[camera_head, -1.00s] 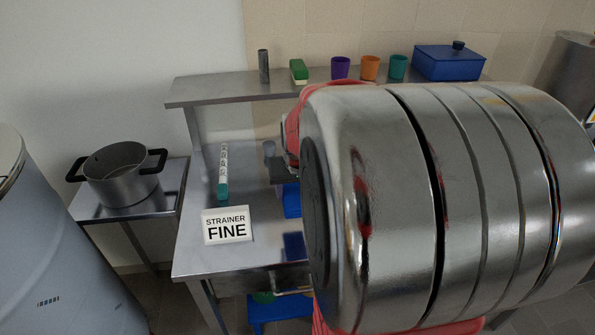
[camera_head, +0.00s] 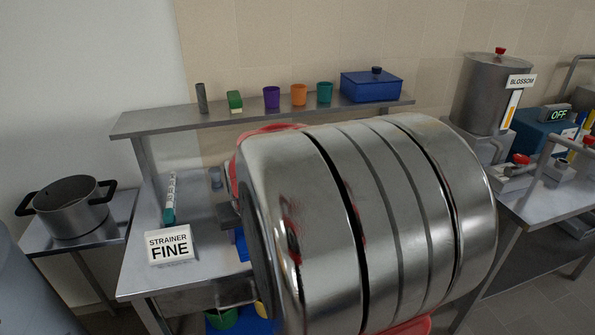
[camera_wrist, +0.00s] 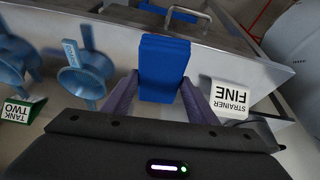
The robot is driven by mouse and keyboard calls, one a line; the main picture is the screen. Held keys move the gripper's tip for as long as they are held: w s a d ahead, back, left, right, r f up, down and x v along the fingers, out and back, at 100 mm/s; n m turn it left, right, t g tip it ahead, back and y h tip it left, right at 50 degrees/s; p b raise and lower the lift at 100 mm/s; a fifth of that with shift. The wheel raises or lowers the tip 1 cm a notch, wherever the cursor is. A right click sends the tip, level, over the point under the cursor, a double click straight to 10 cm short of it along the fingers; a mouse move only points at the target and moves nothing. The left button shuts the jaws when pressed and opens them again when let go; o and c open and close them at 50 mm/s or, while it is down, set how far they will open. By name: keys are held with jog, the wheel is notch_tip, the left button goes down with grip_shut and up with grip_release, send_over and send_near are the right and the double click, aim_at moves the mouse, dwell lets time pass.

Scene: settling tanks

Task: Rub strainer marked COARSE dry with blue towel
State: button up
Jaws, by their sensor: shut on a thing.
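My gripper (camera_wrist: 160,100) is shut on the folded blue towel (camera_wrist: 163,65), which stands out between its two purple fingers in the wrist view. Two light-blue funnel-shaped pieces, one nearer (camera_wrist: 82,82) and one at the left edge (camera_wrist: 14,66), lie left of the gripper, apart from the towel.
A TANK TWO sign (camera_wrist: 18,110) is at the left in the wrist view. A shelf (camera_head: 130,122) behind the table holds cups, a sponge and a blue box (camera_head: 370,87). A pot (camera_head: 70,208) stands left; a BLOSSOM tank (camera_head: 487,95) and equipment stand right.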

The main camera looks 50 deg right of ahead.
jog(key=w+a+f+n, duration=0.2)
jog(key=w+a, duration=0.2)
jog(key=a, duration=0.4)
jog(key=w+a+f+n+y, duration=0.1)
jog(key=w+a, duration=0.3)
jog(key=a, duration=0.4)
jog(key=w+a+f+n+y, duration=0.1)
jog(key=w+a+f, duration=0.3)
jog(key=a, duration=0.4)
jog(key=shift+w+a+n, duration=0.2)
jog(key=shift+w+n, duration=0.1)
jog(key=shift+n, duration=0.6)
